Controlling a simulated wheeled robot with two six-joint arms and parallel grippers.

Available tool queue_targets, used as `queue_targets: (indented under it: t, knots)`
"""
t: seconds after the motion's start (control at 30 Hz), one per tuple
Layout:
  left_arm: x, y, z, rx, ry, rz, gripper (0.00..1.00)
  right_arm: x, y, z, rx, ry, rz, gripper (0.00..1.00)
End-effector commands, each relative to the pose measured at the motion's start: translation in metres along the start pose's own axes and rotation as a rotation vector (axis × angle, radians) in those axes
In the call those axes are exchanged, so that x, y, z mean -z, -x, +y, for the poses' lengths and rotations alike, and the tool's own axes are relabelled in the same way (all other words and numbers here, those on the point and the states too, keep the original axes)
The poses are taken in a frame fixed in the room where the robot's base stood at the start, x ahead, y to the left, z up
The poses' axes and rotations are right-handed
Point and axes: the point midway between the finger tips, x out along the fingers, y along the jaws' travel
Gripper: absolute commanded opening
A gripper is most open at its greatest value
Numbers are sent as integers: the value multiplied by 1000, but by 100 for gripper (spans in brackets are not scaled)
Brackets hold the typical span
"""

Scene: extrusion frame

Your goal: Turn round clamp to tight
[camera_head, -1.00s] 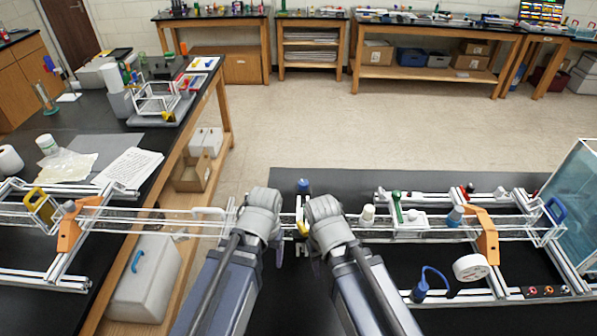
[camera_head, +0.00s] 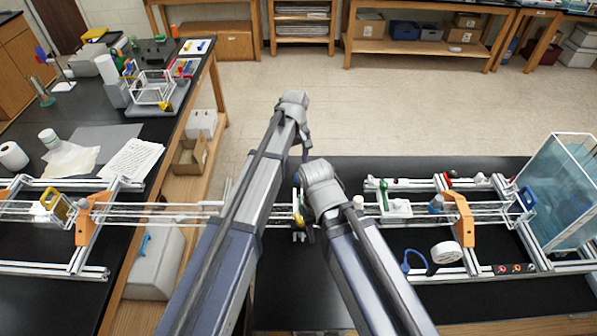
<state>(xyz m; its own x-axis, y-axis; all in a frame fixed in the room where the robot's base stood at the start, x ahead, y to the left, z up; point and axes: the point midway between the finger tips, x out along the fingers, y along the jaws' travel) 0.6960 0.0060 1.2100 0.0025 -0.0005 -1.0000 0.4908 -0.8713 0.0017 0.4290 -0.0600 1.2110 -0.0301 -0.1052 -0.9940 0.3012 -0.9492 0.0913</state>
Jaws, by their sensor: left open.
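A small clamp-like part with yellow and blue pieces (camera_head: 298,213) sits on the long rails (camera_head: 270,209) at mid-picture. It is partly hidden by my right wrist, and I cannot tell whether it is tight. My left gripper (camera_head: 306,152) is open and empty, beyond the rails and above that part. My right gripper (camera_head: 309,234) is close beside the part on its right. Its fingers are mostly hidden by the wrist, so I cannot tell whether it touches the part or is open.
Orange brackets (camera_head: 460,218) (camera_head: 90,217) stand on the frame at both sides. The floor beyond is clear.

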Motion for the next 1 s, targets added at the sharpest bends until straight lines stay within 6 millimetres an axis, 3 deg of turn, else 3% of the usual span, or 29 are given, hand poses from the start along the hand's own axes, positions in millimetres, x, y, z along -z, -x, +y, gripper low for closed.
queue_targets:
  t: [0.1, 0.47, 1.0]
  knots:
    - [2, 0, 12, 2, 21, -2, 72, 0, 0, 0, 0, 0, 0, 50]
    - [1, -10, 11, 2, 24, -2, 72, 1, -10, -1, -1, 5, 0, 50]
    - [1, -72, 11, 2, 23, -2, 72, 5, -71, -6, -2, 16, 3, 50]
